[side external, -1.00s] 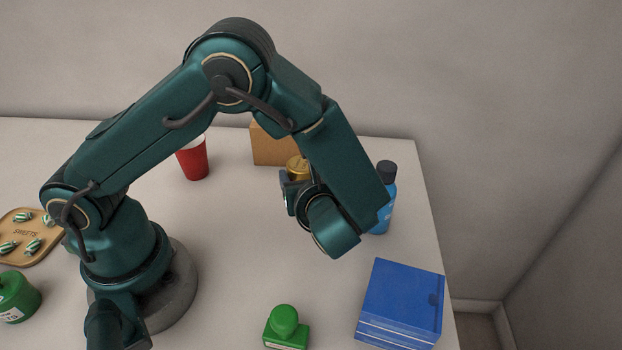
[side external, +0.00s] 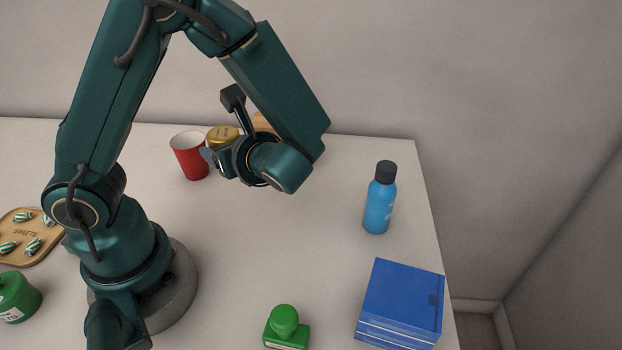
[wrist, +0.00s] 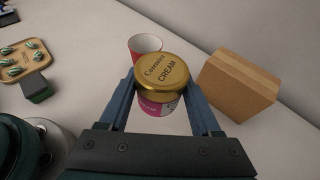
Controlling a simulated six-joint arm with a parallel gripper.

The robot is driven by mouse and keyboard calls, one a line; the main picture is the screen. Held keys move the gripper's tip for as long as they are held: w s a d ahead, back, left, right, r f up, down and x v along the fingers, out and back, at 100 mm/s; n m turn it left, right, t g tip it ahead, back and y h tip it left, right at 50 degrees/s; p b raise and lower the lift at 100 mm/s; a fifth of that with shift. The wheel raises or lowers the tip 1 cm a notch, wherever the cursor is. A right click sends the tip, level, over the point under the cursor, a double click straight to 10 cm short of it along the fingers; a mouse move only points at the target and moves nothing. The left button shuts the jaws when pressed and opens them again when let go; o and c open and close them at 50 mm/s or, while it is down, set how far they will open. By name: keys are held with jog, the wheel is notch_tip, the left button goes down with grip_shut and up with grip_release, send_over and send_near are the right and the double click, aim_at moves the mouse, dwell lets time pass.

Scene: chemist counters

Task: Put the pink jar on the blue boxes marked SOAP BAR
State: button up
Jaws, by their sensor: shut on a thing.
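The pink jar (wrist: 152,107) has a gold lid lettered CREAM and sits between the two fingers of my gripper (wrist: 164,104) in the wrist view. My gripper is shut on it. In the side view only the jar's gold lid (side external: 222,134) shows clearly, behind my wrist, and it appears raised above the table. The blue boxes (side external: 402,301) lie stacked at the front right of the table, with a clear flat top. Their lettering cannot be read. The jar is apart from them, to the back left.
A blue bottle with a black cap (side external: 379,200) stands behind the blue boxes. A red cup (side external: 190,156) and a cardboard box (wrist: 238,86) are near the jar. A sweets tray (side external: 26,235) lies at left.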

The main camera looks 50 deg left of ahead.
jog(key=s+d+f+n+g+h, duration=0.2)
jog(key=s+d+n+g+h, duration=0.3)
jog(key=s+d+n+g, duration=0.45)
jog(key=w+d+r+n+g+h, duration=0.15)
jog(key=d+n+g+h, duration=0.25)
jog(key=d+n+h, duration=0.55)
jog(key=w+d+r+n+t+h, duration=0.35)
jog(key=w+d+n+h, duration=0.2)
jog(key=n+h, duration=0.25)
jog(key=w+d+r+n+t+h, duration=0.1)
jog(key=w+r+n+t+h, duration=0.2)
jog(key=w+r, duration=0.3)
jog(key=n+t, duration=0.2)
jog(key=n, duration=0.1)
send_over(406, 293)
jog(key=shift+h, duration=0.35)
notch_tip(406, 293, down, 7)
jog(key=shift+r, duration=0.2)
jog(key=shift+f, duration=2.05)
